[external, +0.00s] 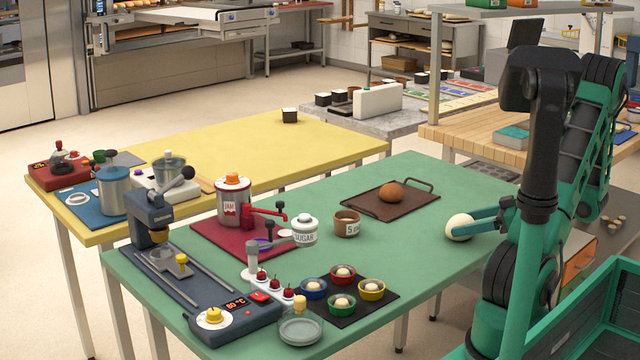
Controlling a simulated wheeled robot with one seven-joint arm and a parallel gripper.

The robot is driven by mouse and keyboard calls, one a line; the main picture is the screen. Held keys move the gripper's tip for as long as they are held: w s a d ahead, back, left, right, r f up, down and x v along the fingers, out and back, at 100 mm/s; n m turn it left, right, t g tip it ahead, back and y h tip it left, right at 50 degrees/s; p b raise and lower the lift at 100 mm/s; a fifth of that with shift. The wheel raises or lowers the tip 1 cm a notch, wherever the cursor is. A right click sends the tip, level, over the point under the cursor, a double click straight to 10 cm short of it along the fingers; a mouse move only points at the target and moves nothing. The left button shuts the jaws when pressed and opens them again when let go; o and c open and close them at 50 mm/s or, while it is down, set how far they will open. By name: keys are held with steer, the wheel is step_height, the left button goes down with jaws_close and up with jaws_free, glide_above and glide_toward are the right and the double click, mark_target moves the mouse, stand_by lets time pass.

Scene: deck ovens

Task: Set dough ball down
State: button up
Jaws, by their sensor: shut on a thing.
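The dough ball (460,227) is pale and round. It is at the right side of the green table (330,222). My arm stands at the right of the external view and hides part of the table's right edge.
Several small coloured bowls sit on a dark mat (385,304) at front.

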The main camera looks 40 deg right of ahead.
steer(key=o, duration=1.1)
steer(key=shift+o, duration=0.2)
